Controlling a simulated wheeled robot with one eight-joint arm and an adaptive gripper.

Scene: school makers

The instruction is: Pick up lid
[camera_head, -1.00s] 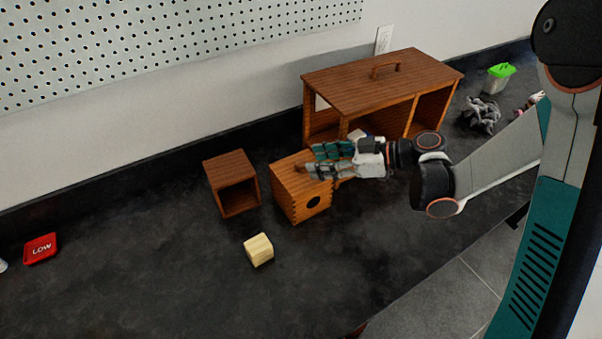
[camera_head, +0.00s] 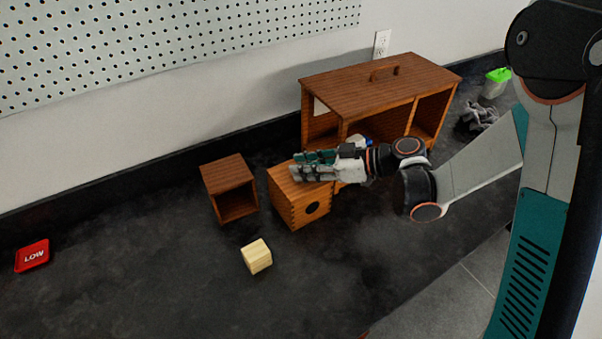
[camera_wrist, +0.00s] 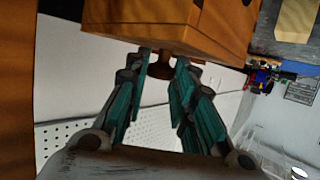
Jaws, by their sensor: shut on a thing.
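The small wooden box (camera_head: 289,208) with a round hole in its front stands on the dark bench. Its wooden lid (camera_head: 284,181) is on top, partly hidden by my gripper in the head view. My gripper (camera_head: 297,168) reaches in from the right, just above the lid. In the wrist view, the wooden box and lid (camera_wrist: 185,28) fill the top, and a small brown knob (camera_wrist: 159,68) sticks out from the lid. The fingertips of my gripper (camera_wrist: 165,64) are shut on this knob, one each side. I see no gap between lid and box.
A small open-fronted wooden box (camera_head: 229,172) stands close on the left. A pale wooden block (camera_head: 257,257) lies in front. A large wooden cabinet (camera_head: 350,84) with a top handle stands behind. A red "LOW" piece (camera_head: 33,255) lies far left. The front left bench is clear.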

